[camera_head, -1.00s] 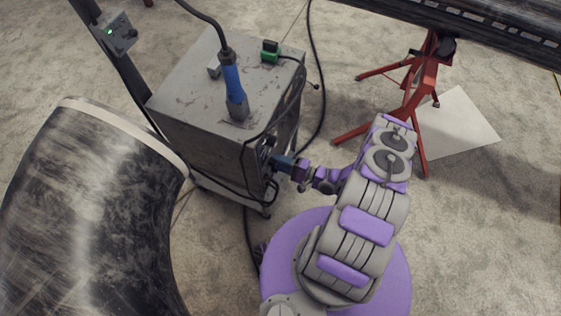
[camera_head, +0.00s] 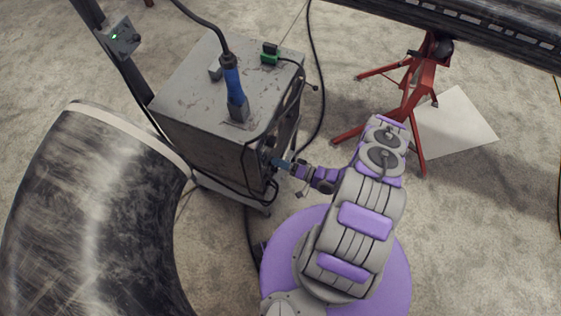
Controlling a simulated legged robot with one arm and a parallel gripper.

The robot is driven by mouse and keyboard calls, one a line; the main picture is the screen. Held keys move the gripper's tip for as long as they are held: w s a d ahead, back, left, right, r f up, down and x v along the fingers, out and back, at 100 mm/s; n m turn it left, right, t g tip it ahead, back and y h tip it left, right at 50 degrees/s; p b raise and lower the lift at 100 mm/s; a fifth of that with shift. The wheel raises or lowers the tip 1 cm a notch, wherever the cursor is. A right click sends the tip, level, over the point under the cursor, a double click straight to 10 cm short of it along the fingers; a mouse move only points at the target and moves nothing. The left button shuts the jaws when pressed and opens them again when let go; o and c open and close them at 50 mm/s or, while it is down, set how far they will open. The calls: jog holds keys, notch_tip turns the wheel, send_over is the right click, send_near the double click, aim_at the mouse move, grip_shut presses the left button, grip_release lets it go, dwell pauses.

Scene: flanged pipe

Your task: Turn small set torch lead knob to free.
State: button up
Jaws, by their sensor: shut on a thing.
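The grey, worn metal welding unit (camera_head: 195,115) stands on the floor left of centre. My gripper (camera_head: 276,163) is at the unit's right-hand front face, beside the black cable loops. It is shut on a small part there, at the lead connection. That part, the knob, is hidden by my gripper and the cables, so its turned position cannot be read.
A large dark pipe elbow (camera_head: 95,210) fills the lower left. A red pipe stand (camera_head: 425,85) holds a long dark pipe (camera_head: 490,32) at upper right. A pale sheet (camera_head: 460,125) lies on the floor. Black cables hang around the unit.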

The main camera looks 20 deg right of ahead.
jog(key=shift+f+n, duration=0.2)
jog(key=shift+n, duration=0.1)
jog(key=o, duration=0.8)
jog(key=shift+o, duration=1.2)
jog(key=shift+r, duration=0.1)
jog(key=shift+d, duration=0.1)
jog(key=v, duration=1.7)
jog(key=shift+s+d, duration=0.1)
